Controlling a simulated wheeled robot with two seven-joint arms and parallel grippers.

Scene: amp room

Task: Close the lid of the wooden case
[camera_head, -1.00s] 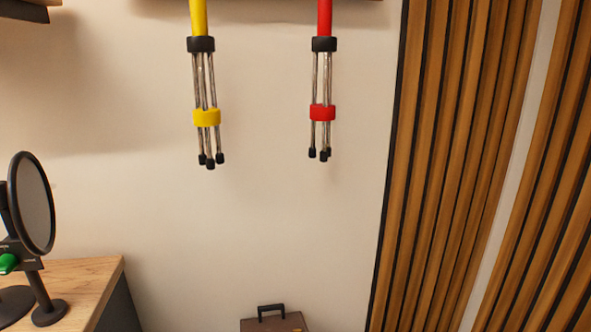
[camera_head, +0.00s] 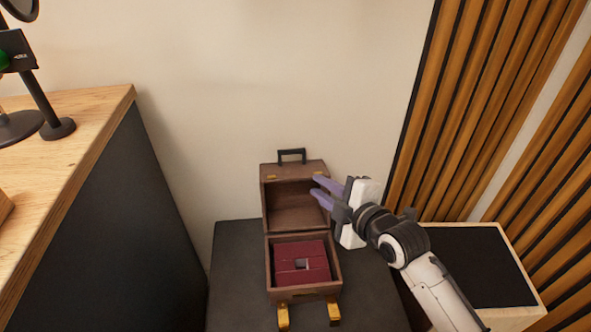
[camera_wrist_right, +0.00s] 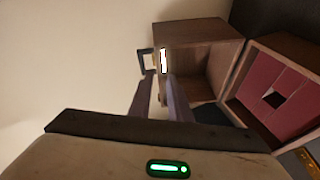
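The brown wooden case (camera_head: 304,293) sits on a dark surface with its lid (camera_head: 294,203) raised and standing upright at the back. A dark handle (camera_head: 291,155) is on the lid's top edge. The case holds a dark red block with a square hole (camera_head: 287,257). My right gripper (camera_head: 315,187) is open and empty, with its purple fingers at the right edge of the raised lid; contact cannot be told. In the right wrist view, the fingers (camera_wrist_right: 159,80) are apart beside the lid (camera_wrist_right: 196,32), and the case base (camera_wrist_right: 240,112) is to the right. My left gripper is not in view.
A wooden desk (camera_head: 95,110) with a dark side panel stands at left, carrying a black stand. The case rests on a dark-topped stand (camera_head: 235,280). A wood-edged box (camera_head: 480,265) is at right. A pale wall and slatted panels (camera_head: 470,110) stand behind.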

